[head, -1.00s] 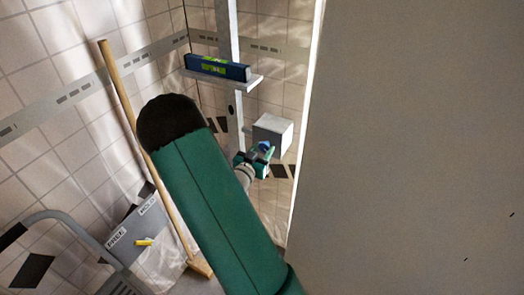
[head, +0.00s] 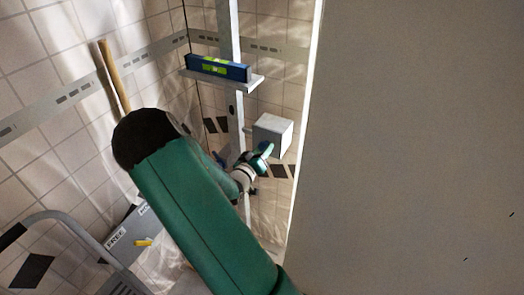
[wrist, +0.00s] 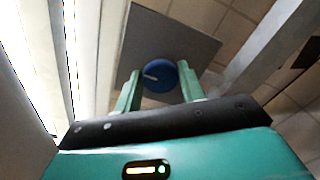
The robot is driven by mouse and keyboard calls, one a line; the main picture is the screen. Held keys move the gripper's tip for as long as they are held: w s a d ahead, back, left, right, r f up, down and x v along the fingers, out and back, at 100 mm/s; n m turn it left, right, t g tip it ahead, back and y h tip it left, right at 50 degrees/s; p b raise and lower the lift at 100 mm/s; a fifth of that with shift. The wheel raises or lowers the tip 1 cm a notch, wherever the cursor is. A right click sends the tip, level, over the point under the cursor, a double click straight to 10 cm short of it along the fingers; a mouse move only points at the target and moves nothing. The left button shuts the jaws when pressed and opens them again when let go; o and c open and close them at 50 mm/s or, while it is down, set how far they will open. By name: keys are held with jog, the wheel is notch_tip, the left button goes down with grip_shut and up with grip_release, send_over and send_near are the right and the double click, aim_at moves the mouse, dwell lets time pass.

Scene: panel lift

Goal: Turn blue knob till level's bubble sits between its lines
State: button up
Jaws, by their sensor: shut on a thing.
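The blue knob (wrist: 160,76) sits on the face of a grey box, with a white mark on it pointing left in the wrist view. My gripper (wrist: 158,74) has one green finger on each side of the knob and is shut on it. In the head view my gripper (head: 258,160) is at the front of the grey box (head: 273,135) and mostly hides the knob. The blue level (head: 218,68) with yellow-green vials lies on a grey shelf (head: 258,81) above and left of the box. Its bubble is too small to make out.
A grey upright post (head: 226,20) stands behind the shelf. A large plain panel (head: 420,140) fills the right. A wooden pole (head: 113,75) leans at the left, partly behind my arm. A grey bin (head: 122,238) and a metal handrail (head: 60,215) are lower left.

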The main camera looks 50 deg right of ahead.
jog(key=shift+n, duration=0.5)
jog(key=o, duration=0.9)
jog(key=shift+o, duration=0.2)
jog(key=shift+a, duration=0.1)
jog(key=v, duration=1.3)
jog(key=shift+s+a, duration=0.15)
jog(key=shift+a, duration=0.2)
